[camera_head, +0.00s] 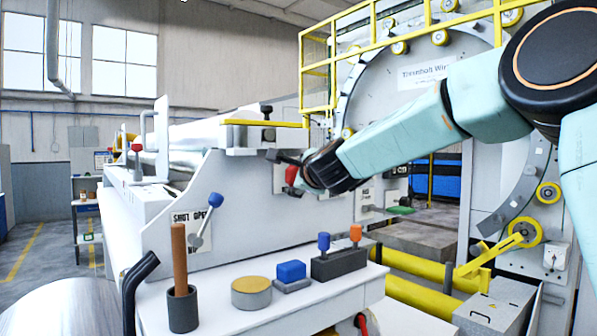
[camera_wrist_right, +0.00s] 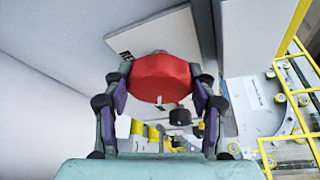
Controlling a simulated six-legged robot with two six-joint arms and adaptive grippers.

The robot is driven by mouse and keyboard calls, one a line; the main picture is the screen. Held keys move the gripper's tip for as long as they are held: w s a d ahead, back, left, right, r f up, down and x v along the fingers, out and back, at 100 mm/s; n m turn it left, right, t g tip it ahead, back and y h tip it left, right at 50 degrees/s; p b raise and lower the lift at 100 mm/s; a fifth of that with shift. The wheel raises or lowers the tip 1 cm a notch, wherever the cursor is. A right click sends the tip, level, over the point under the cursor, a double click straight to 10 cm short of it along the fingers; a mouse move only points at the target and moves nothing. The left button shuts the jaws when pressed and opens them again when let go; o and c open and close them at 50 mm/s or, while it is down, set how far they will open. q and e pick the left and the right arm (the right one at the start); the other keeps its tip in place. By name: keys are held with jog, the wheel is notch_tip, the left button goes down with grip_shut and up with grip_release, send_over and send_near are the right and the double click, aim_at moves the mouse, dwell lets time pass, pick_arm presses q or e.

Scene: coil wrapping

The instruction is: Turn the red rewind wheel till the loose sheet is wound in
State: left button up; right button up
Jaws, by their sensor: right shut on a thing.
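The red rewind wheel (camera_wrist_right: 162,78) fills the middle of the right wrist view, a rounded knob with flat sides in front of a white panel. In the head view only part of the red wheel (camera_head: 291,175) shows, on the white machine's side. My right gripper (camera_wrist_right: 160,95) is shut on the wheel, with one finger on each side of it. In the head view my right gripper (camera_head: 285,163) reaches in from the right and partly hides the wheel. My left gripper is in neither view. I cannot clearly make out a loose sheet.
A white bench in front carries a brown stick in a dark cup (camera_head: 182,309), a tan round tin (camera_head: 251,293), a blue block (camera_head: 291,271) and a dark box (camera_head: 338,263) with blue and orange knobs. A blue-knobbed lever (camera_head: 205,222) sticks out. Yellow rails (camera_head: 415,268) lie right.

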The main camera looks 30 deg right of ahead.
jog(key=shift+f+m, duration=0.2)
jog(key=shift+m, duration=0.2)
dwell(0.3)
jog(key=o, duration=0.9)
jog(key=shift+c, duration=0.2)
jog(key=shift+o, duration=1.4)
jog(key=shift+r, duration=0.15)
